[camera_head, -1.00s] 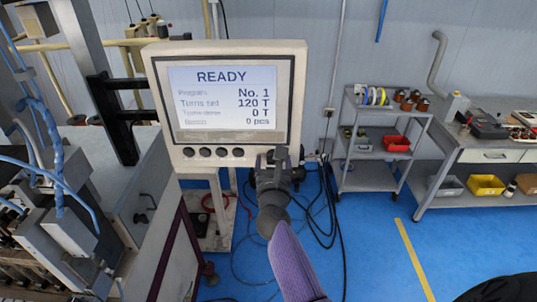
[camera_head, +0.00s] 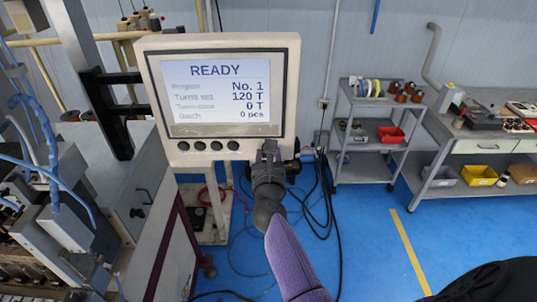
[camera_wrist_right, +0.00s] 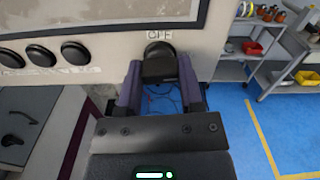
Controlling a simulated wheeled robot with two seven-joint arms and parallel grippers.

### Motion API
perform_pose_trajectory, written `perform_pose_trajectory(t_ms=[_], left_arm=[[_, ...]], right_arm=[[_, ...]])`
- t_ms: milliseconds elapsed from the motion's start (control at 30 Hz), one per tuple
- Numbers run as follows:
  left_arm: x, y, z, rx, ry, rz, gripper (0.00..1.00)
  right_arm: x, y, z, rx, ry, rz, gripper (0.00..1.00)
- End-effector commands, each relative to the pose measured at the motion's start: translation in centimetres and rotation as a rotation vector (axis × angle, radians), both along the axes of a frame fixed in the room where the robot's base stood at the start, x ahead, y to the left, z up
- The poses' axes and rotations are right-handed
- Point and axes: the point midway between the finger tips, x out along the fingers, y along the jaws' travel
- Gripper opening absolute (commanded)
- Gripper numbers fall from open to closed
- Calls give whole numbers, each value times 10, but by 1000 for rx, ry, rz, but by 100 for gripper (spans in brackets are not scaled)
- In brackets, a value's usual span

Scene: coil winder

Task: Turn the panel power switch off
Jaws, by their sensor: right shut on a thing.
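The control panel (camera_head: 151,110) stands upright at the left, its lit screen (camera_head: 220,90) reading READY, No. 1, 120 T, 0 T and 0 pcs. In the right wrist view a black switch knob (camera_wrist_right: 159,51) is at the panel's lower right, below a small label (camera_wrist_right: 159,35) that seems to read OFF. My right gripper (camera_wrist_right: 158,76) is shut on this knob, one purple-lined finger on each side. In the head view the right gripper (camera_head: 268,155) covers the knob at the panel's lower right corner. My left gripper is not in view.
Several black buttons (camera_head: 217,146) line the panel's lower edge, left of the gripper. A winding machine (camera_head: 135,190) fills the left side. A grey cart (camera_head: 362,175) and a workbench (camera_head: 470,145) stand at the right. Cables (camera_head: 325,190) hang beside the panel; blue floor is open.

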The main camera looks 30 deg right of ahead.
Motion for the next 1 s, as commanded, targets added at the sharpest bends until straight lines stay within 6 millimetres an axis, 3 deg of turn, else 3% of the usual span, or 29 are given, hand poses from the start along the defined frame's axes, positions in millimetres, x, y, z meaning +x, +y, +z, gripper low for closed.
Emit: perform_pose_trajectory(t_ms=[1000], left_arm=[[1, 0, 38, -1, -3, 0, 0]], right_arm=[[0, 0, 2, -798, 489, 1, 0]])
